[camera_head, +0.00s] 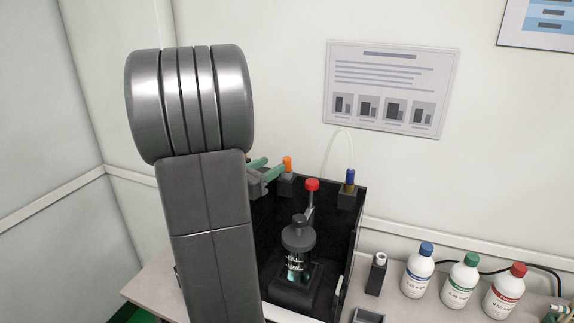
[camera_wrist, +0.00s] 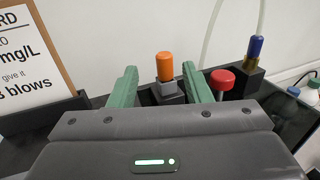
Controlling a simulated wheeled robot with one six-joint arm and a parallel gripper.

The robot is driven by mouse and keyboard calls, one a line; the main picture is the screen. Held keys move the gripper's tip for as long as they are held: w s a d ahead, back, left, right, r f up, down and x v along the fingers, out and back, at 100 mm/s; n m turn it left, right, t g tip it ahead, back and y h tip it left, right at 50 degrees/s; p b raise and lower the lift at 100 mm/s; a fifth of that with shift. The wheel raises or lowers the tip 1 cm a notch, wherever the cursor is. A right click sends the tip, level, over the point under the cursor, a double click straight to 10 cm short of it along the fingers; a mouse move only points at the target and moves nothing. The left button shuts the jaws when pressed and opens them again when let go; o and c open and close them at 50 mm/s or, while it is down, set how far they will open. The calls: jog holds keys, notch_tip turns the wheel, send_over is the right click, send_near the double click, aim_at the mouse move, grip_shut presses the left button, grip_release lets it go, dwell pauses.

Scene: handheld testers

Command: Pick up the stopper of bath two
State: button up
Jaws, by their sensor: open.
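My gripper (camera_wrist: 160,72) has two green fingers, held apart with nothing gripped. In the wrist view an orange-topped stopper (camera_wrist: 165,66) stands upright in a dark block between and beyond the fingers. In the head view the gripper (camera_head: 268,168) is just left of the orange stopper (camera_head: 287,163), partly hidden by my arm. A red knob (camera_wrist: 222,80) is close to the right finger, and a blue-topped piece (camera_wrist: 256,46) stands farther right. A dark-lidded jar (camera_head: 298,258) sits inside the black box. No label marks which is bath two.
The black box (camera_head: 357,215) has tall walls. A clear tube (camera_head: 332,142) rises behind the blue piece. Several white bottles (camera_head: 418,271) and a small dark holder (camera_head: 376,274) stand on the bench to the right. A sign (camera_wrist: 22,60) stands at left in the wrist view.

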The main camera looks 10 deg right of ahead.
aim_at(284, 160)
jog(key=shift+p+x, duration=0.75)
jog(key=shift+x, duration=2.8)
jog(key=shift+s+d, duration=0.1)
jog(key=shift+s, duration=0.15)
jog(key=shift+c, duration=0.4)
grip_shut()
